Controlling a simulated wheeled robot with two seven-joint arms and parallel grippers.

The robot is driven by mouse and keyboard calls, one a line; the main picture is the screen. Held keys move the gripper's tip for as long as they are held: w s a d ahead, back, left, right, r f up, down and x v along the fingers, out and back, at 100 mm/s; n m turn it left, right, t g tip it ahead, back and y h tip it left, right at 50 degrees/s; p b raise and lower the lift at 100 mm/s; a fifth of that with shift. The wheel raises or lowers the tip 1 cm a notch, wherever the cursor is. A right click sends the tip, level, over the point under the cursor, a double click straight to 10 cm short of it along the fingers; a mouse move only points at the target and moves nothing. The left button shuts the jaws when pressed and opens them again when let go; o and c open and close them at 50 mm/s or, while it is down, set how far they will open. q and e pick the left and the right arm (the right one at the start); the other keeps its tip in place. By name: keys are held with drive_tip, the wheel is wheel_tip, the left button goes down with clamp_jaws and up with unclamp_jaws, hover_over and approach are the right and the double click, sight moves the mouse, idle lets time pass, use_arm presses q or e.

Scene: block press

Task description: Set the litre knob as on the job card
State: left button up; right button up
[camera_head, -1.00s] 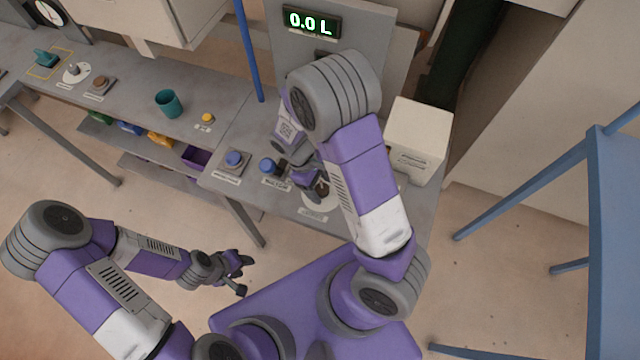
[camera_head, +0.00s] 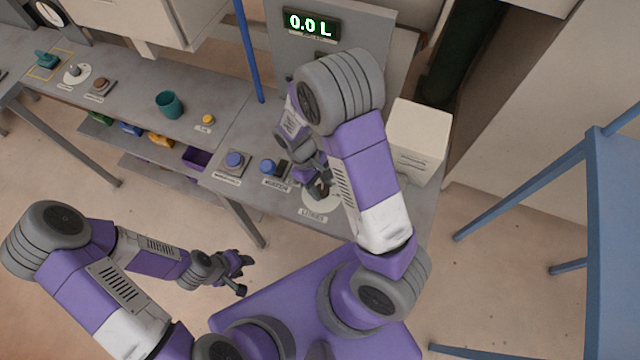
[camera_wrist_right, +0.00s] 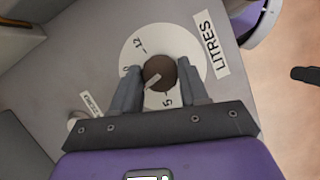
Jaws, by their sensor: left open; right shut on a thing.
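The litre knob is a brown round knob (camera_wrist_right: 160,72) on a white dial (camera_wrist_right: 186,52) marked LITRES, with 12 and 5 readable. A pale pointer line on the knob points to the lower left in the wrist view. My right gripper (camera_head: 318,188) is shut on the knob, one finger on each side; in the wrist view the fingers (camera_wrist_right: 162,80) flank it. In the head view the dial (camera_head: 312,204) is partly hidden by this gripper. My left gripper (camera_head: 240,272) is open and empty, off the bench edge. I cannot make out a job card.
A display (camera_head: 311,24) reads 0.0 L. Two blue buttons, one left (camera_head: 234,160) and one nearer (camera_head: 267,165), stand left of the dial. A white box (camera_head: 418,140) stands to its right. A teal cup (camera_head: 169,103) is on the left bench.

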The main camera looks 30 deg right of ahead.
drive_tip(key=m+y, duration=0.1)
drive_tip(key=m, duration=0.2)
drive_tip(key=shift+d+m+p, duration=0.15)
drive_tip(key=shift+m+p, duration=0.15)
drive_tip(key=shift+m+y, duration=0.9)
drive_tip(key=shift+m, duration=1)
drive_tip(key=o, duration=1)
drive_tip(key=shift+o, duration=0.2)
drive_tip(key=p+v, duration=0.1)
drive_tip(key=v, duration=0.6)
drive_tip(key=shift+r, duration=0.3)
drive_tip(key=shift+w+d, duration=0.1)
drive_tip(key=shift+w, duration=0.05)
